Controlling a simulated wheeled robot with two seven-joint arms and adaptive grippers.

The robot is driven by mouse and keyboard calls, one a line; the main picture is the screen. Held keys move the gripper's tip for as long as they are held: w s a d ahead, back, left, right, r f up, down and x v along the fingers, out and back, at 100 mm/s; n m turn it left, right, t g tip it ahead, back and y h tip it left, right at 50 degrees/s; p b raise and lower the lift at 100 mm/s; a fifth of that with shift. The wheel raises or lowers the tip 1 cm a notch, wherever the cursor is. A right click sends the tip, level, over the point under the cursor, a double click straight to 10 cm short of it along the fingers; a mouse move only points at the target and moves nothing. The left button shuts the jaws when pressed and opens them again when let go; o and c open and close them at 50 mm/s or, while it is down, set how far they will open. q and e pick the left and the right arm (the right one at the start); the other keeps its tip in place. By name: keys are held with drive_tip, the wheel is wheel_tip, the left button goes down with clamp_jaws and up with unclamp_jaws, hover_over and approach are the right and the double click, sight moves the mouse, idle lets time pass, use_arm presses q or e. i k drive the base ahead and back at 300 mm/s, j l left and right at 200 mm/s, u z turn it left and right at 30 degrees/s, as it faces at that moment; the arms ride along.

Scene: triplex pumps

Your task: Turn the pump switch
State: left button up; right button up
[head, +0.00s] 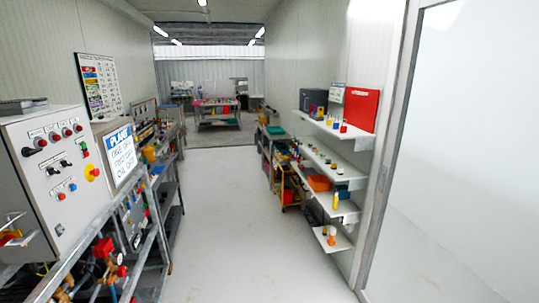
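A light grey control panel (65,190) stands at the left edge of the head view. Its face carries red round knobs, several small black switches, a blue button (72,187) and a red-on-yellow emergency stop (93,173). A larger black switch handle (28,151) sticks out at its upper left. The small labels are unreadable, so I cannot tell which one is the pump switch. A metal frame with red-capped pipe fittings (104,248) stands below and right of the panel. Neither of my grippers is clearly in view.
A clear pale floor (225,215) runs down the middle. Shelves (335,172) with small items line the right wall, with a glass door (460,170) nearer. A workbench (217,115) stands at the far end.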

sight(52, 171)
drive_tip(key=u, duration=1.5)
drive_tip(key=i+j, duration=0.1)
drive_tip(key=j, duration=0.2)
